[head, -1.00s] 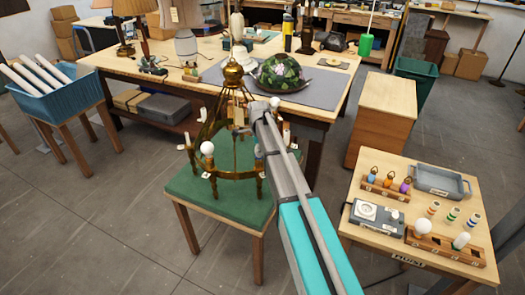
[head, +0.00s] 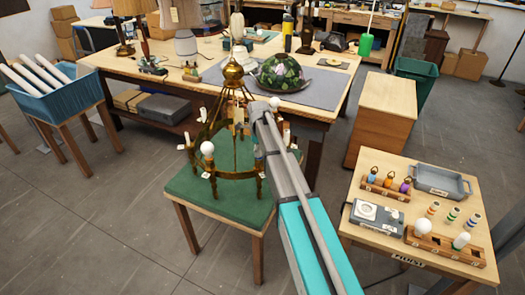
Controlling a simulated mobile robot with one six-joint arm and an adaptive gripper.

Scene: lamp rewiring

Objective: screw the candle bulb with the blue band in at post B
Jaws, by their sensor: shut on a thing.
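The brass chandelier (head: 232,72) stands on a green-topped stool (head: 190,190), with a ring of sockets around its lower part. A round white bulb (head: 207,148) sits on the near left of the ring. Small pale tags hang at several sockets, too small to read, so I cannot tell which post is B. My arm reaches in from the lower right, and my gripper (head: 240,128) is at the chandelier's middle right, largely hidden by the arm. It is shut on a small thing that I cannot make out. No blue-banded candle bulb shows clearly.
A workbench (head: 310,112) with a green-patterned shade (head: 280,72) stands close behind the chandelier.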

